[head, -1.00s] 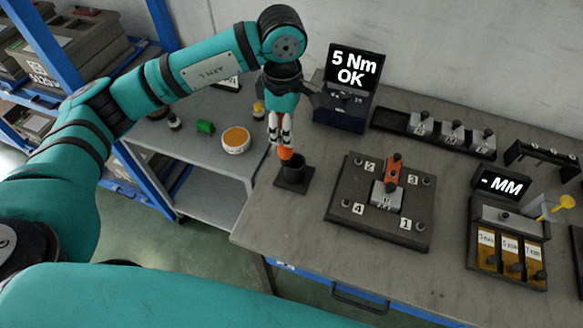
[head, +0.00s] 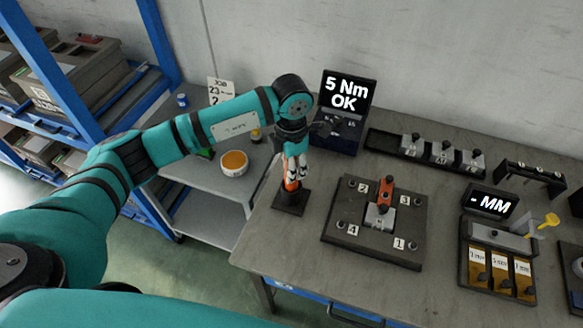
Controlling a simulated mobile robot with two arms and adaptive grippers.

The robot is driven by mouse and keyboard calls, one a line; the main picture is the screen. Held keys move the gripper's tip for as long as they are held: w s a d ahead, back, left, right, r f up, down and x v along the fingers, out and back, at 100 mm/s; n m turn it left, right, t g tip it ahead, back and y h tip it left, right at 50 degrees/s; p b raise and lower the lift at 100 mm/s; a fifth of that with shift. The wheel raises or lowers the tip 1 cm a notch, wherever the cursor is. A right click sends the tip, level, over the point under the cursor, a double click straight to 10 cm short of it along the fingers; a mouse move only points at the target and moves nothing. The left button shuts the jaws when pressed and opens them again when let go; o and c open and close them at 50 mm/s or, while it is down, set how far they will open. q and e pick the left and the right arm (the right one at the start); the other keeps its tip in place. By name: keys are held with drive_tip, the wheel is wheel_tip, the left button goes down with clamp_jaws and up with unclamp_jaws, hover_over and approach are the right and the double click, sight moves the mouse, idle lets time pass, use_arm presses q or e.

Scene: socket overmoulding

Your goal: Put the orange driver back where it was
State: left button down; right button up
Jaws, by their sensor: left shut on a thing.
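My left gripper (head: 295,172) is shut on the orange driver (head: 291,185) at the left part of the workbench. The driver is upright, its orange part showing just below the fingertips. Its lower end is hidden in the black holder (head: 290,204), a cup on a square base near the bench's left edge. I cannot tell how deep the driver sits. My right gripper is not in view.
Right of the holder lies a dark fixture plate (head: 340,238) with numbered corners and an orange-topped block (head: 385,192). A "5 Nm OK" display (head: 346,92) stands behind. A grey side table (head: 215,200) holds an orange-filled bowl (head: 234,163).

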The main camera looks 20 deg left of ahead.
use_arm(q)
drive_tip(key=shift+f, duration=0.9)
drive_tip(key=c, duration=1)
unclamp_jaws()
drive_tip(key=shift+r, duration=0.45)
wheel_tip(320, 180, up, 11)
drive_tip(key=b, duration=0.3)
drive_tip(key=shift+f+b, duration=0.2)
drive_tip(key=shift+b, duration=0.2)
drive_tip(key=shift+r, duration=0.4)
